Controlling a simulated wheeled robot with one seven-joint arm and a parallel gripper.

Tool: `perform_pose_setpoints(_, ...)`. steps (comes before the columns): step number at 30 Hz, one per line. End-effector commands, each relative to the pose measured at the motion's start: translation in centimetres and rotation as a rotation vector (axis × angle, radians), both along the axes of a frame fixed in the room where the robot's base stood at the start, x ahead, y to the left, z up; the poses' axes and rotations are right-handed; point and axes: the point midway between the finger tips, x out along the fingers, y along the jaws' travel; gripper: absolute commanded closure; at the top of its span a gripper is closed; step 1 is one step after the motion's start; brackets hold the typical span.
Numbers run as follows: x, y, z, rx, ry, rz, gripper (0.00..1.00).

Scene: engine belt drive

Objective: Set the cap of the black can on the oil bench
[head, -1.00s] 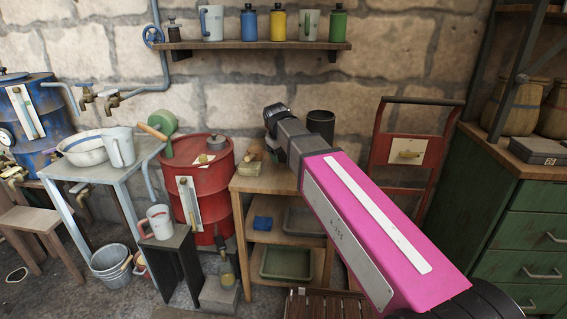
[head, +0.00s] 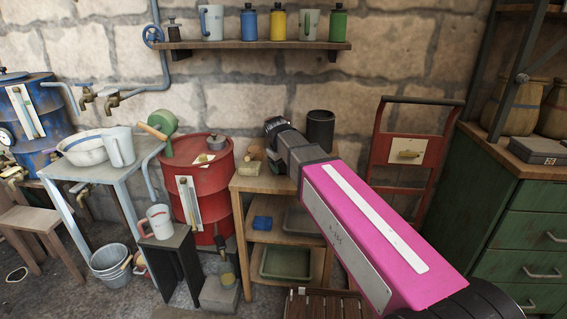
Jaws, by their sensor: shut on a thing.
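The black can (head: 320,131) stands upright on the right part of the wooden bench (head: 252,185), which I take for the oil bench. Its top looks uncapped, though it is too dark to be sure. My gripper (head: 277,127) is over the bench, to the left of the can and apart from it. It is shut on a small dark thing at its tip that appears to be the can's cap. The gripper and my pink arm hide part of the bench top, and I cannot tell whether the cap touches it.
A yellowish block (head: 249,169) and a brown object lie on the bench's left part. The red drum (head: 197,185) stands close on the left. A red hand truck (head: 407,150) stands to the right. A wall shelf (head: 258,45) with several bottles and mugs hangs above.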

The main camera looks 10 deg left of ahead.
Motion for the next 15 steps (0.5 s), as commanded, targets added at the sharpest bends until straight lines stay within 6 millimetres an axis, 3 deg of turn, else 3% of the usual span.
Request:
perform_pose_setpoints(8,-0.01,-0.01,-0.55,-0.001,0.001,0.000,0.43)
perform_pose_setpoints(9,-0.02,-0.01,-0.57,-0.001,0.001,0.000,0.14)
perform_pose_setpoints(10,-0.02,-0.01,-0.58,-0.001,0.001,0.000,0.04)
perform_pose_setpoints(11,-0.02,-0.02,-0.59,-0.001,0.001,-0.001,0.00)
perform_pose_setpoints(15,-0.10,0.03,-0.67,0.000,0.004,0.000,0.00)
